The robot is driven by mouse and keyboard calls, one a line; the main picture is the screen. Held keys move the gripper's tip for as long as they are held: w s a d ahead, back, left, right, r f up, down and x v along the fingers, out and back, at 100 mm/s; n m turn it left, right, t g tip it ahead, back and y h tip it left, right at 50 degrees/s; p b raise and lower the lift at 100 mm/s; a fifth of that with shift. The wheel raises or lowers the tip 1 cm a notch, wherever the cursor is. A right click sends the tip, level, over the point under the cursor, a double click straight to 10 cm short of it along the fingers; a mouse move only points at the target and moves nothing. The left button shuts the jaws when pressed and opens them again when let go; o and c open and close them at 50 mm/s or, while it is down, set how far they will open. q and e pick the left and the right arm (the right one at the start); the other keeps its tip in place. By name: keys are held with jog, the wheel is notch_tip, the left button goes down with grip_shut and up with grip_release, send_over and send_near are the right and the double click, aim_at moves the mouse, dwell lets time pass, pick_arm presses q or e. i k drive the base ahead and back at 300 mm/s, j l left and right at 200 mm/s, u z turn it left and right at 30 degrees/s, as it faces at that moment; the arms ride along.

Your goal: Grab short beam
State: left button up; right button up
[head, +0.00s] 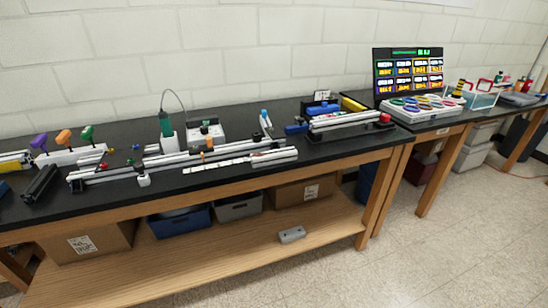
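Several silver extrusion beams lie on the black bench top in the head view. A long beam (118,171) runs along the left middle, and another beam (180,157) lies close to it. A shorter silver piece (275,156) lies at the right end of this group, near the bench's front edge. I cannot tell for certain which piece is the short beam. Neither of my grippers is in view.
A black bar (41,183) lies at the left. A red-ended rail device (340,123) is to the right. A screen (408,70) stands behind a tray of coloured rings (420,106). The floor (440,255) in front is clear.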

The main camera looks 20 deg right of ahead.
aim_at(259, 159)
jog(key=l+u, duration=0.45)
jog(key=l, duration=0.2)
jog(key=l+u, duration=0.4)
jog(key=l, duration=0.25)
